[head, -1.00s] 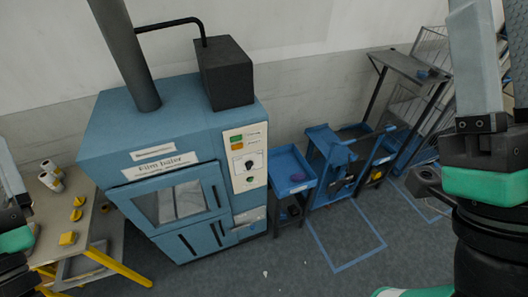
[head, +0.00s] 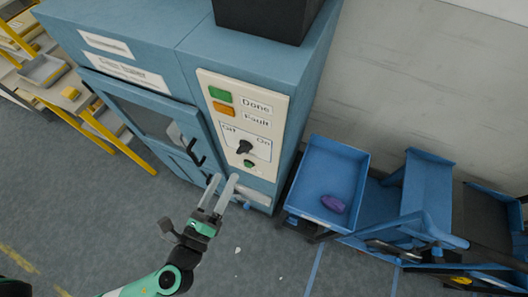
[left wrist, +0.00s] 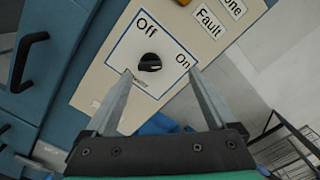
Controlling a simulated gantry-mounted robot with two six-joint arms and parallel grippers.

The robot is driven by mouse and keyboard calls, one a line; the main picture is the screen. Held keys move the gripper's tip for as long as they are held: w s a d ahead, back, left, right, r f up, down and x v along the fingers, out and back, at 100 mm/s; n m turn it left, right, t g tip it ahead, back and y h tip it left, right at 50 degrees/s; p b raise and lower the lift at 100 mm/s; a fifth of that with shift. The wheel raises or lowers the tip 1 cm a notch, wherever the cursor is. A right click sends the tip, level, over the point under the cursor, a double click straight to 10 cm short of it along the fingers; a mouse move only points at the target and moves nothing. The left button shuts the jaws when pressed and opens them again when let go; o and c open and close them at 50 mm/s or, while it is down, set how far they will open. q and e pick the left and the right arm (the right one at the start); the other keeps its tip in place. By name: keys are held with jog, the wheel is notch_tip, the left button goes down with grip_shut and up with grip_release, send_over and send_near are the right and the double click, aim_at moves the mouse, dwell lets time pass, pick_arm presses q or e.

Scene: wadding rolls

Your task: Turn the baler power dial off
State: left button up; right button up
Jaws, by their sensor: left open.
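The baler's black power dial (head: 244,147) sits on a cream control panel (head: 262,178), between the printed words Off and On. In the left wrist view the dial (left wrist: 150,62) shows a pale mark on its right side, which appears to face On. My left gripper (head: 224,178) is open and empty, below and in front of the panel. In the left wrist view its two fingers (left wrist: 160,72) reach up on either side of the dial's line, with the dial beyond them; I see no contact. My right gripper is out of view.
The blue film baler (head: 180,35) has a door handle left of the panel. A green lamp (head: 220,94), an orange lamp (head: 224,109) and a small green button (head: 249,164) share the panel. A blue tray stand (head: 318,165) holding a purple item (head: 333,204) stands close on the right.

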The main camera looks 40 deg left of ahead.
aim_at(241, 154)
pick_arm(q)
jog(key=shift+m+h, duration=0.3)
jog(key=w+a+f, duration=0.1)
jog(key=w, duration=0.2)
jog(key=w+a+f+p, duration=0.1)
jog(key=w, duration=0.2)
jog(key=w+a+p, duration=0.1)
jog(key=w, duration=0.2)
jog(key=shift+w+f, duration=0.3)
jog(key=shift+f, duration=0.1)
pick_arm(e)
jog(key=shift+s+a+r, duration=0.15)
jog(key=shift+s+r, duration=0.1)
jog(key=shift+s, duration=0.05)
pick_arm(q)
jog(key=c, duration=1.4)
